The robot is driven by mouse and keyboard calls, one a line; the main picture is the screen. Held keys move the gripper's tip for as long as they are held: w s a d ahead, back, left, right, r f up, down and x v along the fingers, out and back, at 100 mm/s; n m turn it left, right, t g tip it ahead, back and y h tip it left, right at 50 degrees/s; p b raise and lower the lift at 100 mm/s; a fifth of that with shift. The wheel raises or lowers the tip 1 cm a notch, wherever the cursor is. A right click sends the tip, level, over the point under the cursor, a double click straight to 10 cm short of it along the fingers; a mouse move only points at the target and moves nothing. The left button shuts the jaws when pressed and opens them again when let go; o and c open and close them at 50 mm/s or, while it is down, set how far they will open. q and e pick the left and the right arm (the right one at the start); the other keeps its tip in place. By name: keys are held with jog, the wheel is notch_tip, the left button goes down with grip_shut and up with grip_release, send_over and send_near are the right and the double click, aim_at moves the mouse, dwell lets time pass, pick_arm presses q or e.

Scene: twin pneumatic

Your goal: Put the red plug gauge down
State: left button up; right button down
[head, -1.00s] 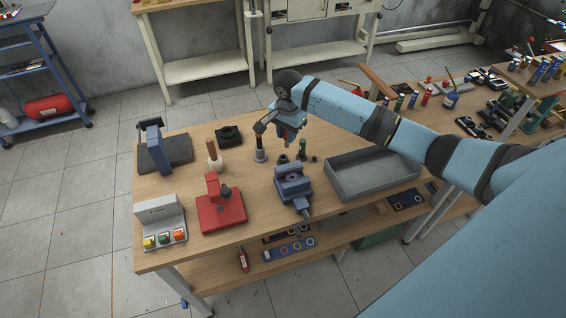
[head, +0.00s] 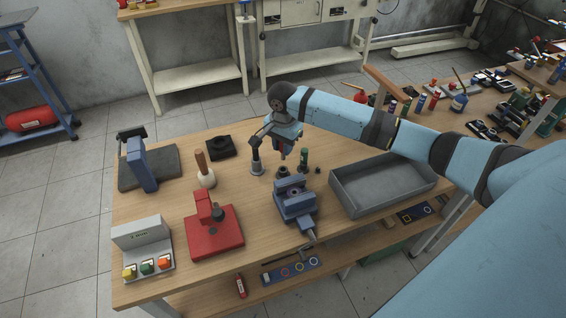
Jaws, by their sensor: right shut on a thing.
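My right gripper (head: 283,147) points down above the table, behind the blue vise (head: 293,200). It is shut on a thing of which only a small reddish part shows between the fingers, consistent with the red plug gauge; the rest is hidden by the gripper. A green-topped gauge (head: 304,156) stands upright on the table just right of the gripper, with small dark round pieces (head: 283,172) close by. My left gripper is not in view.
A grey tray (head: 342,197) stands right of the vise. A dark and silver post (head: 256,165) stands left of the gripper. A red press (head: 215,232), a mallet (head: 205,172) and a button box (head: 143,248) occupy the left. Bare wood (head: 240,195) lies between mallet and vise.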

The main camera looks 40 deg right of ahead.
aim_at(283, 158)
notch_tip(283, 158, down, 4)
jog(key=shift+r, duration=0.2)
notch_tip(283, 158, down, 4)
jog(key=shift+r, duration=0.15)
jog(key=c, duration=1)
grip_release()
jog(key=shift+o, duration=0.2)
notch_tip(283, 158, up, 12)
jog(key=shift+r, duration=0.1)
